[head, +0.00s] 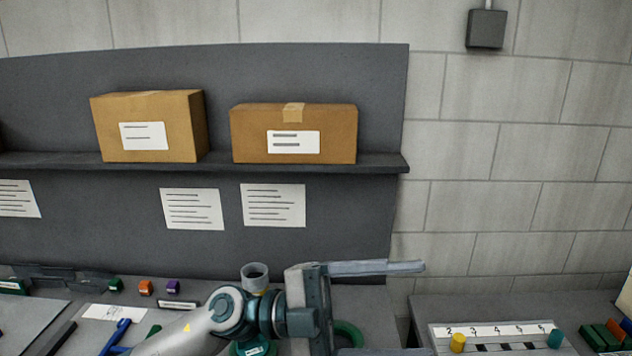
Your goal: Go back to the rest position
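My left gripper (424,309) is in the lower middle of the head view, its arm coming in from the lower left. Its two grey fingers point right and stand wide apart, one above the other. The lower finger is partly cut off by the bottom edge. My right gripper is not in view.
A clear cup (255,272) and a green ring (349,332) are close to my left gripper. A numbered board (500,330) with yellow and teal pegs is at the lower right. A shelf (300,163) holds two cardboard boxes (150,105) (295,120).

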